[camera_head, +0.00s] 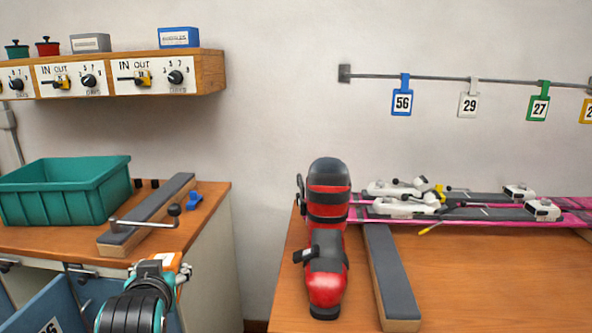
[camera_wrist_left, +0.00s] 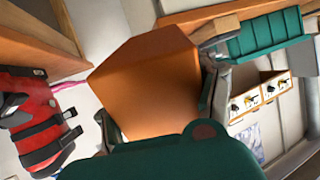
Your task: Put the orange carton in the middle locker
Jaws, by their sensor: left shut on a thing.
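The orange carton (camera_wrist_left: 145,82) fills the middle of the left wrist view, between the two fingers. In the head view only a small orange and white part of it (camera_head: 174,261) shows beyond my left gripper (camera_head: 162,270); the rest is hidden. My left gripper is shut on the carton and holds it in front of the left bench. Blue locker doors (camera_head: 38,303) show below the bench at the lower left, one with a partly hidden number label. I cannot tell which locker is the middle one. My right gripper is not in view.
The left bench (camera_head: 213,196) carries a green bin (camera_head: 62,192), a padded bar (camera_head: 150,212) with a lever and a small blue item (camera_head: 195,201). A red ski boot (camera_head: 326,285) and pink skis (camera_head: 470,218) are on the right bench. A gap separates the benches.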

